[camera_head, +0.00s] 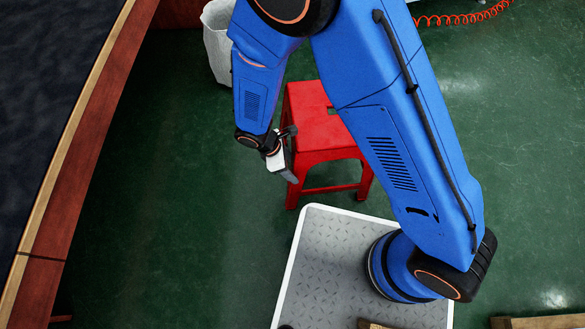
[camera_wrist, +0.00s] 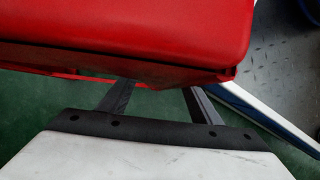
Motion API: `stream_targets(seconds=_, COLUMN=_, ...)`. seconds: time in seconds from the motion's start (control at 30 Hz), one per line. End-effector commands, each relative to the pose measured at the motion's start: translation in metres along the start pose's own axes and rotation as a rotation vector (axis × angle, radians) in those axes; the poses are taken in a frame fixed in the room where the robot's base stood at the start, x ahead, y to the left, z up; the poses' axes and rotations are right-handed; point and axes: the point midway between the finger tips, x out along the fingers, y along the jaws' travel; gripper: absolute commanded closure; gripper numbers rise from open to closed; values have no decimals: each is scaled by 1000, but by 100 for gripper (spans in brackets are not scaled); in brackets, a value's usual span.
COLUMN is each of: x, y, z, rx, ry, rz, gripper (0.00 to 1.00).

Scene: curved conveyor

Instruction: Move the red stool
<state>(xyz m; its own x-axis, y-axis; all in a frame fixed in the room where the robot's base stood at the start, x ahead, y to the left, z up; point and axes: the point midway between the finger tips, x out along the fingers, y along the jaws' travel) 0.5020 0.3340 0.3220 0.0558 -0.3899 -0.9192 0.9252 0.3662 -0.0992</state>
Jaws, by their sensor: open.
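The red stool (camera_head: 318,126) stands upright on the green floor, just beyond the near platform in the head view. My blue arm covers part of its right side. My gripper (camera_head: 291,157) is beside the stool's left side, at about the height of its seat. In the wrist view the red seat (camera_wrist: 130,32) fills the top of the picture. My gripper's two dark fingers (camera_wrist: 160,100) are spread apart and reach toward the seat's edge. Whether they touch the stool cannot be told.
A white bin (camera_head: 218,45) stands behind at the upper left. A curved wooden-edged conveyor (camera_head: 70,150) runs along the left. A coiled red hose (camera_head: 465,18) lies at the upper right. Green floor (camera_head: 190,220) is clear between conveyor and stool.

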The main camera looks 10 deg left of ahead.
Motion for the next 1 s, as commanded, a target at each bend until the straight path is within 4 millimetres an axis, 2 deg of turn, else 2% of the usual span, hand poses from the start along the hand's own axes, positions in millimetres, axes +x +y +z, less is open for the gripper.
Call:
stream_targets(seconds=0.2, x=12, y=0, z=0, rx=-1, ry=0, rz=-1, gripper=42)
stream_targets(seconds=0.5, x=13, y=0, z=0, rx=-1, ry=0, rz=0, gripper=42)
stream_targets(seconds=0.73, x=13, y=0, z=0, rx=-1, ry=0, rz=0, gripper=97)
stream_targets(seconds=0.77, x=13, y=0, z=0, rx=-1, ry=0, rz=0, gripper=100)
stream_targets(seconds=1.0, x=12, y=0, z=0, rx=0, ry=1, rz=0, gripper=100)
